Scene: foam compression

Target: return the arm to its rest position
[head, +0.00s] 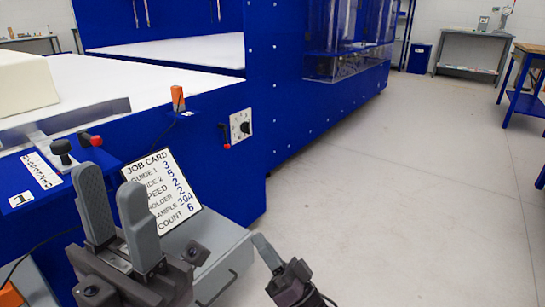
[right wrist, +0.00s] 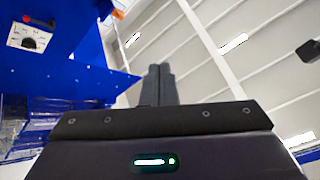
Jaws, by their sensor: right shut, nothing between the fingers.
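My left gripper (head: 110,187) is in the lower left of the head view, with its two grey fingers pointing up and spread apart. Nothing shows between them. It stands in front of the blue machine and partly covers the job card (head: 163,190). My right gripper (head: 262,243) is low in the middle of the head view, over the bare floor and apart from the machine. In the right wrist view its fingers (right wrist: 158,82) are together, pointing up toward the ceiling, with nothing held.
The blue machine (head: 258,180) fills the left side, with a dial (head: 240,126), an orange-topped switch (head: 178,98) and a cream foam block (head: 25,80) on its white bed. Grey floor (head: 400,200) is open to the right. A wood-topped blue table (head: 530,48) stands at the right edge.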

